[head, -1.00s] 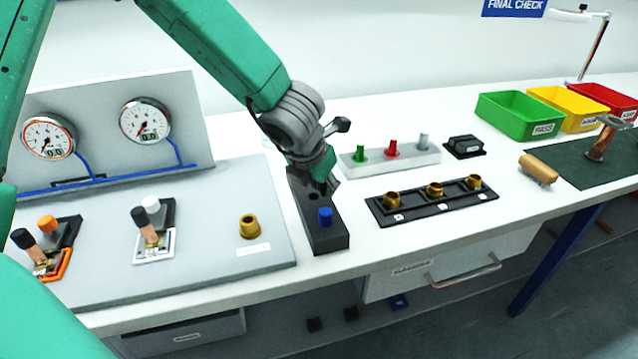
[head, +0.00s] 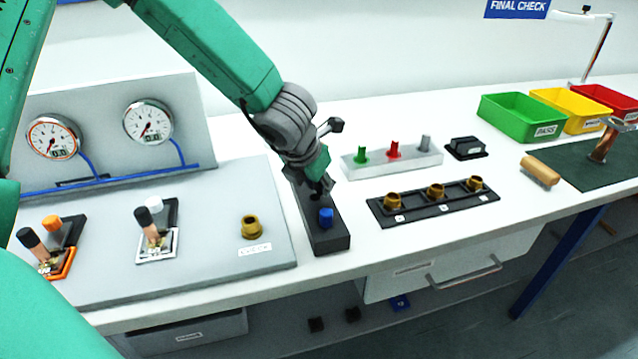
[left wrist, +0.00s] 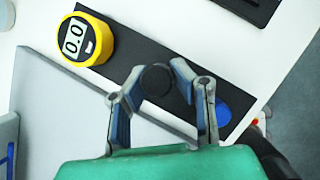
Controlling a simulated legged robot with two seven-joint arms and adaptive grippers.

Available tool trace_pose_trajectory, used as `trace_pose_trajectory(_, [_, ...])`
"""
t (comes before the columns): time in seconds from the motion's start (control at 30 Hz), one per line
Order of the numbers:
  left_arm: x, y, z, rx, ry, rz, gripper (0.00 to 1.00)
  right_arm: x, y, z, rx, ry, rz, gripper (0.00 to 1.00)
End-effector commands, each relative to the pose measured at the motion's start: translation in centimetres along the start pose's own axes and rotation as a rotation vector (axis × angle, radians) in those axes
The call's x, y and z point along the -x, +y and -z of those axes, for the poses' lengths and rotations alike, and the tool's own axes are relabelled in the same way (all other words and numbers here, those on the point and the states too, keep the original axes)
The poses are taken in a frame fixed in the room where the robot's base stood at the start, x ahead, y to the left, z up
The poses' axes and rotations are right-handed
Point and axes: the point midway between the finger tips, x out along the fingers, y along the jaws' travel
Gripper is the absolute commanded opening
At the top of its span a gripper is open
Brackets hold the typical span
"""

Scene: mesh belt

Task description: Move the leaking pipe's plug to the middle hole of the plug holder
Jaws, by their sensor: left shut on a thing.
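The plug holder (head: 330,240) is a long dark block on the white bench, just right of the grey panel. A blue plug (head: 326,215) stands at its near end and also shows in the left wrist view (left wrist: 224,108). My left gripper (head: 322,188) is over the middle of the holder, behind the blue plug. In the left wrist view its fingers (left wrist: 157,75) are shut on a dark round plug (left wrist: 157,82), in line with the middle of the holder. I cannot tell whether this plug is seated. The middle hole is hidden. My right gripper is not in view.
A yellow gauge (left wrist: 87,40) reading 0.0 is at the holder's far end. Two dial gauges (head: 54,138) and valves (head: 157,232) are on the left, with a brass fitting (head: 250,227) nearby. A black strip (head: 420,208) with brass fittings lies right.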

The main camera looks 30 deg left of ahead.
Motion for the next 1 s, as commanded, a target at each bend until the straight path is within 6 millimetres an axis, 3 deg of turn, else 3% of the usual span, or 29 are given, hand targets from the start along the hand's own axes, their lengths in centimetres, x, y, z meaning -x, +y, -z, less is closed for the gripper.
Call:
trace_pose_trajectory(0.63, [-1.5, -0.3, 0.7, -0.001, 0.000, -0.002, 0.00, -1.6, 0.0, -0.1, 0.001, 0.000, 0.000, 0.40])
trace_pose_trajectory(0.67, [-1.4, -0.3, 0.7, -0.001, 0.000, -0.001, 0.27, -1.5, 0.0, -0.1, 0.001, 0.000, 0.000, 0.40])
trace_pose_trajectory(0.7, [-1.4, -0.3, 0.7, -0.001, 0.000, -0.001, 0.41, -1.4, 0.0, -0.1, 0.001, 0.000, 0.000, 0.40])
trace_pose_trajectory(1.0, [-1.5, 0.0, 0.7, 0.002, 0.001, 0.000, 0.45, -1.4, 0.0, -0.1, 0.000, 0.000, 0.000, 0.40])
